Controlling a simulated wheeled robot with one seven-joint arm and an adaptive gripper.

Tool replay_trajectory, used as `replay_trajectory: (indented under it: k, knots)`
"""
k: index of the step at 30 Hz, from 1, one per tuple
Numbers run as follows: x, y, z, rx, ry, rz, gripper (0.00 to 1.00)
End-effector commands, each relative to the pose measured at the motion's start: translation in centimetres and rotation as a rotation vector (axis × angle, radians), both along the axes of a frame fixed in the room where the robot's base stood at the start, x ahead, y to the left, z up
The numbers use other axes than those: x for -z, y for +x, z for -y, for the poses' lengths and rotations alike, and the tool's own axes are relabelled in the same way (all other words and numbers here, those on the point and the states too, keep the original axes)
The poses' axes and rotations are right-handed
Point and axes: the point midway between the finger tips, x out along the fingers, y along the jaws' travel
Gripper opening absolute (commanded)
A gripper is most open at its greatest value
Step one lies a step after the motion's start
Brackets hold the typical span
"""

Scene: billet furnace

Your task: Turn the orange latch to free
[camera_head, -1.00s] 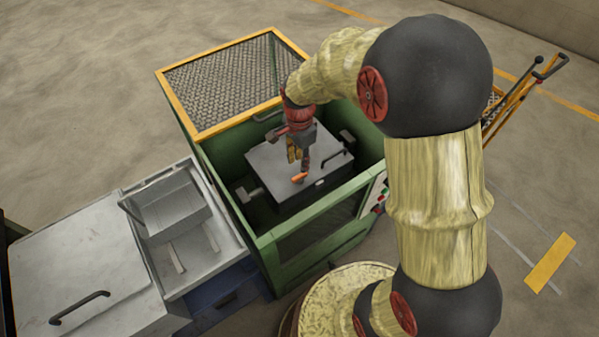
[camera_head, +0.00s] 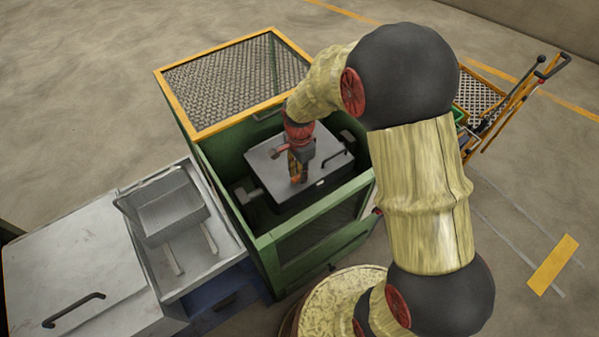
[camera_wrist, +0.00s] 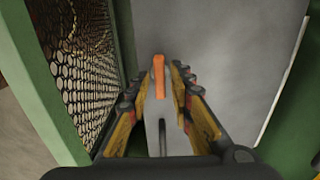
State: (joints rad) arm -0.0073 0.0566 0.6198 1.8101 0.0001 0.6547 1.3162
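The orange latch (camera_wrist: 158,76) is a short narrow bar on the grey lid (camera_wrist: 216,50). In the wrist view it stands lengthwise between the tips of my gripper (camera_wrist: 162,76). The two fingers are apart, one on each side of the latch, with grey showing between them. I cannot tell whether either finger touches it. In the head view my gripper (camera_head: 298,175) points down at the near part of the lid (camera_head: 266,156), and the latch is largely hidden by the fingers there.
The lid sits inside a green housing (camera_head: 312,232) with a yellow-framed mesh top (camera_head: 235,80). Its walls rise close around my gripper. A dark handle (camera_head: 336,158) is on the lid's right side. A grey bench (camera_head: 75,270) stands at left, a yellow cart (camera_head: 515,100) at right.

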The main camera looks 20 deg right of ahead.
Motion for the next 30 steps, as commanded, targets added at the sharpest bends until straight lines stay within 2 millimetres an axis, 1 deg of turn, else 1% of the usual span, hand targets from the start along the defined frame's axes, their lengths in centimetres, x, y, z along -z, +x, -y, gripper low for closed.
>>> replay_trajectory:
  k: [1, 10, 23, 30]
  knots:
    - [-0.01, 0.0, 0.0, 0.0, 0.0, 0.0, 0.17]
    - [-0.02, 0.0, 0.0, 0.0, 0.0, 0.0, 0.0]
    - [-0.05, 0.01, 0.0, -0.007, 0.0, 0.0, 0.0]
    - [-0.14, -0.02, 0.0, -0.083, 0.0, -0.001, 0.0]
